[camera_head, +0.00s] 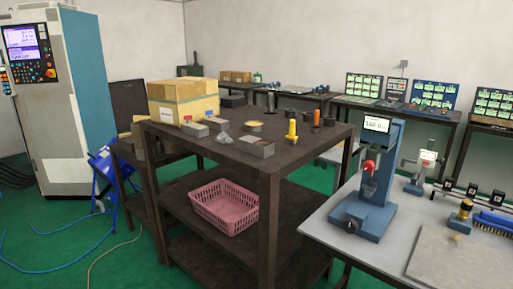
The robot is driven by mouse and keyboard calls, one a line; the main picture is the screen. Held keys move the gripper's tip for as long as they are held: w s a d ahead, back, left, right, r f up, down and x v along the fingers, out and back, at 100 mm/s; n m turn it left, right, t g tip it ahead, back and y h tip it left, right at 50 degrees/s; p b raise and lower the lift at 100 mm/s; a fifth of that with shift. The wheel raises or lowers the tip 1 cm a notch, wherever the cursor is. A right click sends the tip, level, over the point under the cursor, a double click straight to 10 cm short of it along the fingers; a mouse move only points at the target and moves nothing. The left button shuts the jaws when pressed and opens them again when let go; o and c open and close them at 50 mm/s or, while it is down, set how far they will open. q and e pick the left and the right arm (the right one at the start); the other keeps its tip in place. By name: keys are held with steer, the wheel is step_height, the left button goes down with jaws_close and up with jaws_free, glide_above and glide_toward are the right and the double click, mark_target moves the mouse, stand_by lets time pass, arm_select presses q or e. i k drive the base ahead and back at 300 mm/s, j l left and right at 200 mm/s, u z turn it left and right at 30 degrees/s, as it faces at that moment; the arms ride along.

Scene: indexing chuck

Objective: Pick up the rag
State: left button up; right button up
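A small crumpled grey-white thing (223,139) lies on the dark table near its front edge and looks like the rag. It is too small to be certain. It sits just in front of small grey blocks and left of a larger grey block (257,147). Neither of my grippers shows in the head view.
The dark table (200,150) also bears cardboard boxes (183,99), a yellow-orange dish (252,126) and a yellow-topped tool (292,132). A pink basket (226,205) sits on its lower shelf. A grey bench (345,235) with a blue press (375,200) stands right. Hoses cross the green floor at left.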

mark_target(222, 137)
steer(key=z, duration=0.35)
steer(key=i+j+z, duration=0.3)
steer(key=z, duration=0.15)
steer(key=i+j+z, duration=0.2)
steer(key=j+z, duration=0.25)
steer(key=j, duration=0.15)
